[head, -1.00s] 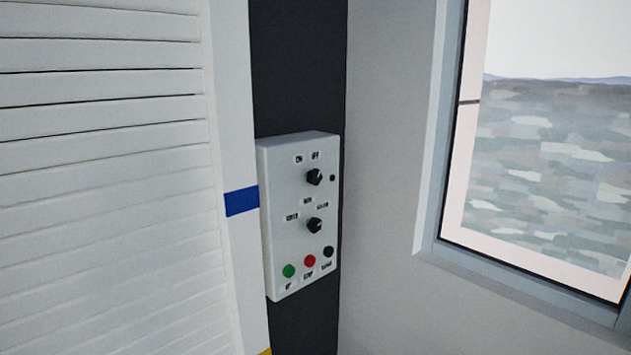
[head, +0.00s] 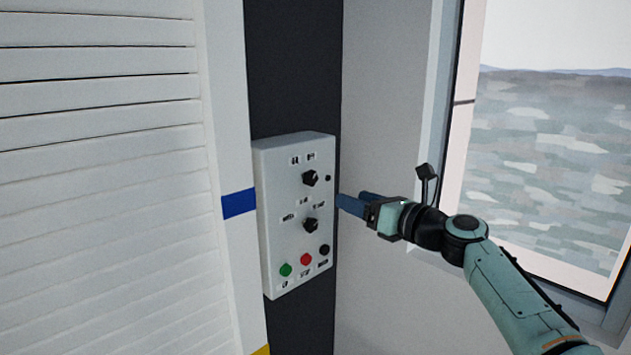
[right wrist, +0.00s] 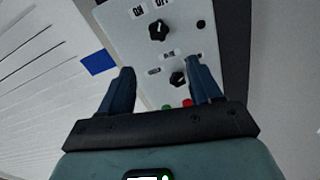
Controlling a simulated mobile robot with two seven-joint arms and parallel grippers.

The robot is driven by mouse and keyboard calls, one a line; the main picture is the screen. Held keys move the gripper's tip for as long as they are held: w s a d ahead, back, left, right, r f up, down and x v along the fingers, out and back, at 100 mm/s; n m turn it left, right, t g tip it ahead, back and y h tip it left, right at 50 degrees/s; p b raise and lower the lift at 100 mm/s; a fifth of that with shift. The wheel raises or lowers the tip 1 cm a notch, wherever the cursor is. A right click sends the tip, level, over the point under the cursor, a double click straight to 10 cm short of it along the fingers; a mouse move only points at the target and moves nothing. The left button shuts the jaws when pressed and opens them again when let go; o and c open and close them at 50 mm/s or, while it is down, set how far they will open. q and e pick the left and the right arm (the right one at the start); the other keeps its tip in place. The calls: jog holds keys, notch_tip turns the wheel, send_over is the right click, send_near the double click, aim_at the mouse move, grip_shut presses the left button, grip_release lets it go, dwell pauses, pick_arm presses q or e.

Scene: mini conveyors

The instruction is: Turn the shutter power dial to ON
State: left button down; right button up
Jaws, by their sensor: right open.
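The shutter control box (head: 268,238) is a light grey panel on a dark wall strip. Its upper black dial (head: 310,178) sits below the ON and OFF labels; in the right wrist view this dial (right wrist: 159,28) has a pale pointer mark, tilted slightly toward the right. A second black dial (head: 310,225) is below it and also shows in the right wrist view (right wrist: 178,78). My right gripper (head: 350,201) is to the right of the box, its blue fingers pointing at it. In the right wrist view its fingers (right wrist: 159,82) are apart with nothing between them. My left gripper is out of view.
Green (head: 286,270), red (head: 306,259) and black (head: 324,249) buttons line the bottom of the box. A white slatted shutter (head: 100,200) is at left. A window (head: 540,180) is at right, behind my right arm.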

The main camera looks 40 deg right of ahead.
aim_at(313, 181)
jog(key=w, duration=0.4)
jog(key=w+p, duration=0.1)
jog(key=w, duration=0.3)
jog(key=w+a+p, duration=0.1)
jog(key=w, duration=0.4)
jog(key=shift+w+r, duration=0.1)
jog(key=shift+r, duration=0.15)
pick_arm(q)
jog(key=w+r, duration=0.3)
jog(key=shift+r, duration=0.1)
pick_arm(e)
jog(key=c, duration=1.1)
